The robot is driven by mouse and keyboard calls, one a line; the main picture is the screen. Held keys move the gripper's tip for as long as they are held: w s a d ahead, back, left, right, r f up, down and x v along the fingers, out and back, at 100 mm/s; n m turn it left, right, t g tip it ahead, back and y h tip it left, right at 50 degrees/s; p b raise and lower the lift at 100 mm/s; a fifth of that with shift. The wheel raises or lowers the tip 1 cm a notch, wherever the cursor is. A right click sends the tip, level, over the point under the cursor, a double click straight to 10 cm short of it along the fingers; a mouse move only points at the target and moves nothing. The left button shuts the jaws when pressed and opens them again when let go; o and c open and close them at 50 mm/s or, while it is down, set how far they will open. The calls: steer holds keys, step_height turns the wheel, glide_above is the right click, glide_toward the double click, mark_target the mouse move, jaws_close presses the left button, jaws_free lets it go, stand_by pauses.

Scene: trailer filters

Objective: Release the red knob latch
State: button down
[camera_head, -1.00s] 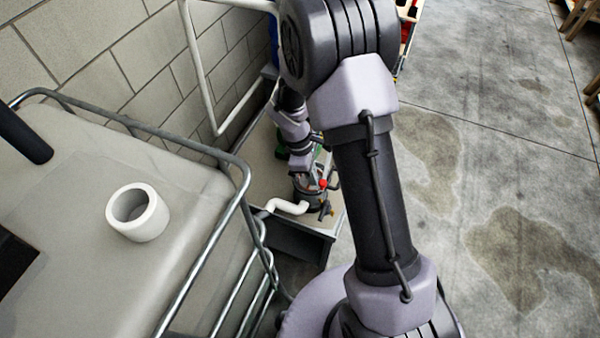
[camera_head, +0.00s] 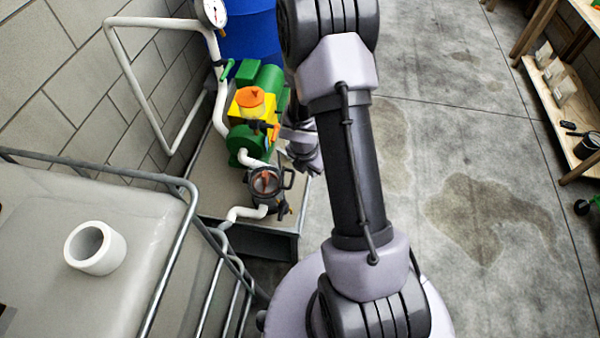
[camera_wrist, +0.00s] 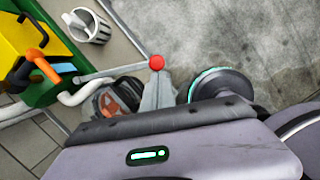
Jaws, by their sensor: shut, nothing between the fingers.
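The red ball knob (camera_wrist: 157,62) is at the end of a thin grey bar (camera_wrist: 105,74) in the wrist view. My gripper (camera_wrist: 157,84) is shut and empty, with its fingertips right by the knob; I cannot tell whether they touch. The dark round filter housing (camera_wrist: 117,98) is just left of the fingers, partly hidden by my wrist. In the head view the filter housing (camera_head: 266,184) stands at the trailer's near end with something reddish on top. My wrist there is partly behind my upper arm, and the red knob cannot be made out.
A green and yellow pump (camera_head: 250,112) with white pipes and a pressure gauge (camera_head: 211,12) stands behind the filter, before a blue drum (camera_head: 250,35). A caged tank (camera_head: 150,225) is at left. Floor (camera_head: 430,130) at right is clear up to wooden shelves (camera_head: 565,105).

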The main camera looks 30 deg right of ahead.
steer(key=shift+w+d+n+p, duration=0.2)
steer(key=shift+d+n+p, duration=0.2)
steer(key=shift+d+n, duration=0.4)
steer(key=shift+w+d+n+p, duration=0.2)
steer(key=shift+d+n+p, duration=0.25)
steer(key=shift+d, duration=0.5)
steer(key=shift+w+d+r+n+t, duration=0.1)
steer(key=shift+w+d+n+t, duration=0.1)
steer(key=shift+n+t, duration=0.1)
steer(key=shift+d, duration=0.1)
steer(key=shift+w, duration=0.1)
